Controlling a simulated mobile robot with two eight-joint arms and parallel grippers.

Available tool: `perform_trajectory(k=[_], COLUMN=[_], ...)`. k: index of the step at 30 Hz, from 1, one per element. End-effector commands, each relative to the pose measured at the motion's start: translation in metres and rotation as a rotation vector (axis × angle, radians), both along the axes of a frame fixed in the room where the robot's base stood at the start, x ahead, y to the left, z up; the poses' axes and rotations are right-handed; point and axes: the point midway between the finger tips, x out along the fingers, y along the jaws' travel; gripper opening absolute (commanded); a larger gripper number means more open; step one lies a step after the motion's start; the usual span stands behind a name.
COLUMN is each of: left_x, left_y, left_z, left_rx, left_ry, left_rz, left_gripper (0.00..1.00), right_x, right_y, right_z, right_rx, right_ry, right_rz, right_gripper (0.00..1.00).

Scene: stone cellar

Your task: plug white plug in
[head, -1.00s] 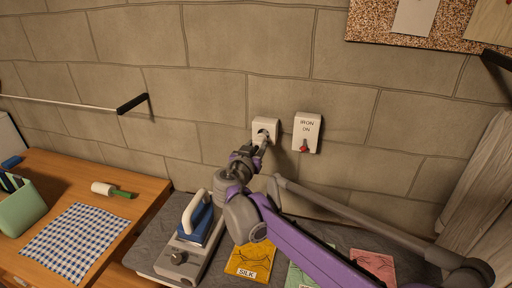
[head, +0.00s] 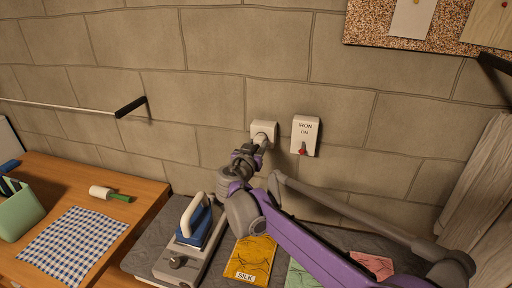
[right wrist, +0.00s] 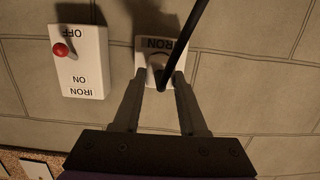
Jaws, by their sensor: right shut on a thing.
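The white wall socket (head: 271,127) is on the stone wall; the right wrist view shows it upside down with an IRON label (right wrist: 160,43). My right gripper (head: 259,143) is shut on the white plug (head: 261,137), right at the socket's face. In the right wrist view, the fingers of the right gripper (right wrist: 159,78) reach the socket's lower part, and a black cord (right wrist: 183,50) runs across them. The plug is mostly hidden by fingers and cord. It appears to be at or in the recess; how deep I cannot tell. My left gripper is not in view.
The IRON switch box (head: 306,133), with a red-tipped lever, is close right of the socket. Below are an iron (head: 193,224) on its stand, a yellow SILK cloth (head: 252,258) and a wooden table (head: 142,192). A wall rail (head: 70,106) is at left.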

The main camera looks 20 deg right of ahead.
Motion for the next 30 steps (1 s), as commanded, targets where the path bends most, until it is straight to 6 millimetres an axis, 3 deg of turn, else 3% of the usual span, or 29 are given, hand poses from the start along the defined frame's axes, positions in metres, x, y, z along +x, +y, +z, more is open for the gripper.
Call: perform_trajectory(k=[17,18,21,23,30], left_x=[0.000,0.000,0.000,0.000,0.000], left_y=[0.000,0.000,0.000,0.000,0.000], left_z=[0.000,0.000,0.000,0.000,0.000], left_rx=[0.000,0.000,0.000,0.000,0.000], left_ry=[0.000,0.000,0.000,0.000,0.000], left_rz=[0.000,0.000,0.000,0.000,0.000], left_gripper=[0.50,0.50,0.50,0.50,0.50], right_x=[0.012,0.012,0.012,0.012,0.012], right_y=[-0.008,-0.008,-0.008,-0.008,-0.008], right_z=[0.000,0.000,0.000,0.000,0.000], right_rx=[0.000,0.000,0.000,0.000,0.000], right_ry=[0.000,0.000,0.000,0.000,0.000], right_rz=[0.000,0.000,0.000,0.000,0.000], right_gripper=[0.00,0.47,0.65,0.76,0.76])
